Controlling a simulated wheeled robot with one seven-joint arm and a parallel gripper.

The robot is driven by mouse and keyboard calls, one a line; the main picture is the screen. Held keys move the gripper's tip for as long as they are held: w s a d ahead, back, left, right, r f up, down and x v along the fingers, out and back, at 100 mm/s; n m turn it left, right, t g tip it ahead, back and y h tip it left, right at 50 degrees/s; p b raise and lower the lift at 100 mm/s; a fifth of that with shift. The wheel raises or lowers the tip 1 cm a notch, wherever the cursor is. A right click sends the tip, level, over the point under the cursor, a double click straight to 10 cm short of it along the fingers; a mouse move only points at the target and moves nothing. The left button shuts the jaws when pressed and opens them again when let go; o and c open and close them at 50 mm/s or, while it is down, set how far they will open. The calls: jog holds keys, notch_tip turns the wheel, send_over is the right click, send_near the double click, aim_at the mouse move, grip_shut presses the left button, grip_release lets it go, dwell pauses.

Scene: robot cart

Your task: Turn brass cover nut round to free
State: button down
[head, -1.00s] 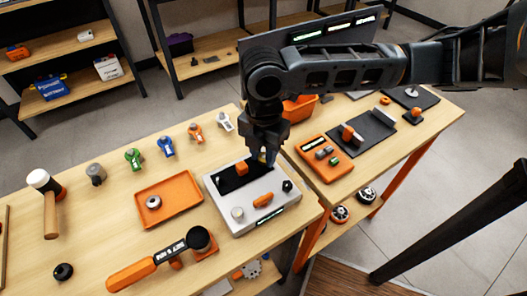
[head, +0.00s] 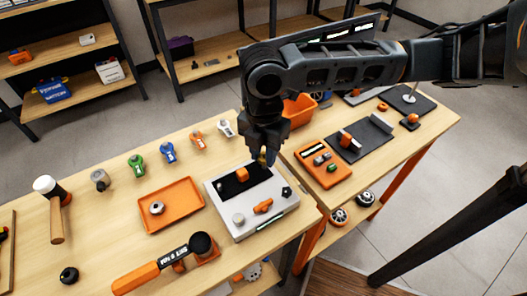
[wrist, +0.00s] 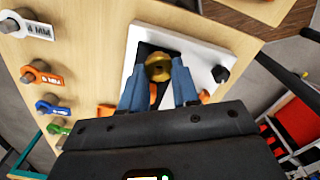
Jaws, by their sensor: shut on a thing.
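The brass cover nut (wrist: 158,68) shows in the wrist view between the blue fingertips of my gripper (wrist: 160,86). My gripper is shut on it, with one finger on either side. In the head view my gripper (head: 265,155) points down over the back right part of the grey-white panel box (head: 240,222), and the nut is mostly hidden by the fingers. The box carries a black plate (head: 232,190), an orange block (head: 242,174), an orange handle (head: 263,206), a grey round knob (head: 238,219) and a black knob (head: 286,192).
An orange tray (head: 185,212) holding a grey ring (head: 157,208) lies left of the box. An orange-handled tool (head: 150,268) lies in front. Several coloured wrenches, including a green one (head: 136,165), stand behind. An orange panel (head: 323,165) is close on the right.

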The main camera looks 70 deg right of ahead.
jog(key=shift+r, duration=0.15)
jog(key=shift+r+p, duration=0.6)
jog(key=shift+r, duration=0.15)
